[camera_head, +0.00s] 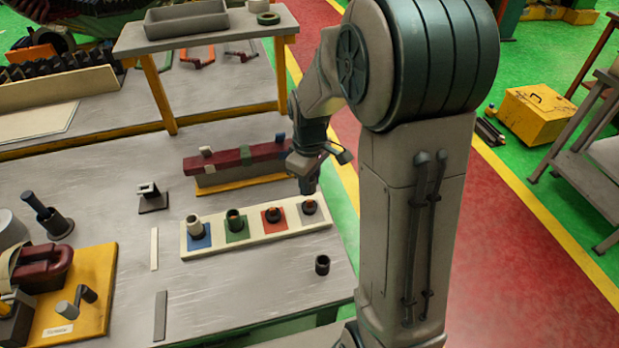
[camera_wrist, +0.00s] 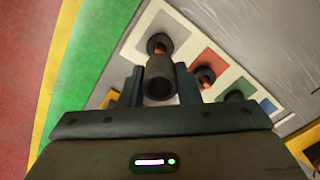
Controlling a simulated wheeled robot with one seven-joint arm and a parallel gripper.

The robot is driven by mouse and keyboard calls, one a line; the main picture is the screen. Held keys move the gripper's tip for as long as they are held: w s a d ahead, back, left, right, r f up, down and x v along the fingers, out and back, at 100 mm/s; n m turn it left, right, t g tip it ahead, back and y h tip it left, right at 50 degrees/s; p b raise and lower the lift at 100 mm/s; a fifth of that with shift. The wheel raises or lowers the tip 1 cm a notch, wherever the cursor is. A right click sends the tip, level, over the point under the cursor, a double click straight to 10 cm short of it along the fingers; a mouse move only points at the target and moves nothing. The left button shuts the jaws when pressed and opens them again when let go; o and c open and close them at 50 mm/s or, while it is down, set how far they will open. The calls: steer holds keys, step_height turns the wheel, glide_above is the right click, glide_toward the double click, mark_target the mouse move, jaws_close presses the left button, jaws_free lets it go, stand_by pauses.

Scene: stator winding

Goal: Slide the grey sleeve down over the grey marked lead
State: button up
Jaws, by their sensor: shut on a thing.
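My gripper (camera_wrist: 160,84) is shut on the grey sleeve (camera_wrist: 160,78), a dark grey open tube between the two fingers in the wrist view. In the head view my gripper (camera_head: 308,182) is above the grey-marked end of the pale strip. The grey marked lead (camera_wrist: 159,45) is a copper stub in a dark round base, just beyond the sleeve in the wrist view. It also shows in the head view (camera_head: 309,206), below my gripper. The sleeve appears apart from the lead, but the exact gap and alignment cannot be told.
The pale strip (camera_head: 256,239) also bears red (camera_head: 274,227), green (camera_head: 237,235) and blue (camera_head: 199,242) marked places with upright parts. A loose dark sleeve (camera_head: 322,264) stands on the table near its right edge. A dark red bar (camera_head: 235,158) lies behind the strip.

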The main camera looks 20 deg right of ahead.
mark_target(310, 201)
steer(key=shift+f+b, duration=1.55)
steer(key=shift+f, duration=0.75)
steer(key=o, duration=1)
step_height(310, 201, up, 14)
steer(key=shift+f, duration=0.1)
steer(key=s+m+t, duration=0.1)
steer(key=s+m, duration=0.1)
steer(key=s, duration=0.3)
steer(key=s+f+m+t, duration=0.1)
steer(key=s+m, duration=0.2)
steer(key=s, duration=0.3)
steer(key=s+f+m+t, duration=0.1)
steer(key=s+m, duration=0.2)
steer(key=s, duration=0.3)
